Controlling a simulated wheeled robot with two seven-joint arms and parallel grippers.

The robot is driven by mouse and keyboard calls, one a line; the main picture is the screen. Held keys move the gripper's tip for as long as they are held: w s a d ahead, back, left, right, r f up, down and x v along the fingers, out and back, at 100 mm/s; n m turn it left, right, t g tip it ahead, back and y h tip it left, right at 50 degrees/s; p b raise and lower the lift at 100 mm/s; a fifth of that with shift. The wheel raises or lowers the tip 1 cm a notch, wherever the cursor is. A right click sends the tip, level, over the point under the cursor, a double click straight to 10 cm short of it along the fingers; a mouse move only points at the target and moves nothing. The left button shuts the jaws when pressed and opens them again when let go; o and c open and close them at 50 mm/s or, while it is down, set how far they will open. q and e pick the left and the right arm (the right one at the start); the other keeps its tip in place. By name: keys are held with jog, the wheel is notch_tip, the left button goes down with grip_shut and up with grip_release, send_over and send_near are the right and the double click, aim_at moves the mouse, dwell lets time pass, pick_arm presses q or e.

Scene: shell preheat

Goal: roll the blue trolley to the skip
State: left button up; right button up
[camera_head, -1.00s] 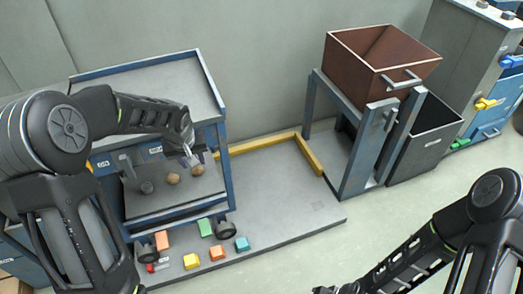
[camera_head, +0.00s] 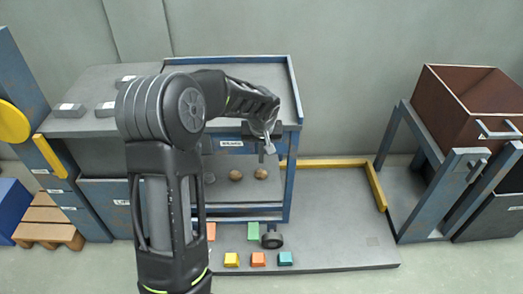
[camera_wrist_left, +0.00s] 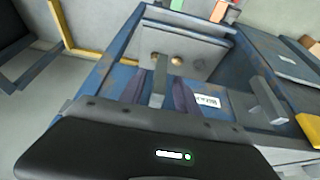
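The blue trolley (camera_head: 292,98), with a grey top tray and a lower shelf, stands against the back wall, partly hidden by my left arm. My left gripper (camera_head: 266,141) is at its front right, just below the top edge. In the left wrist view my left gripper's dark fingers (camera_wrist_left: 166,92) are apart, one on each side of an upright grey bar (camera_wrist_left: 158,80) on the trolley; I cannot tell if they touch it. At the right are a brown bin (camera_head: 447,100) on a blue stand and a dark grey bin (camera_head: 495,215); which is the skip is unclear. My right gripper is out of view.
A grey floor plate (camera_head: 340,215) with a yellow rail (camera_head: 375,187) lies right of the trolley. Coloured blocks, such as a yellow one (camera_head: 231,260), lie at its front. Brown balls (camera_head: 235,175) sit on the trolley's shelf. A wooden pallet (camera_head: 48,220) is at left.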

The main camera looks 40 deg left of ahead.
pick_arm(q)
jog(key=shift+x, duration=1.3)
grip_shut()
dwell(0.5)
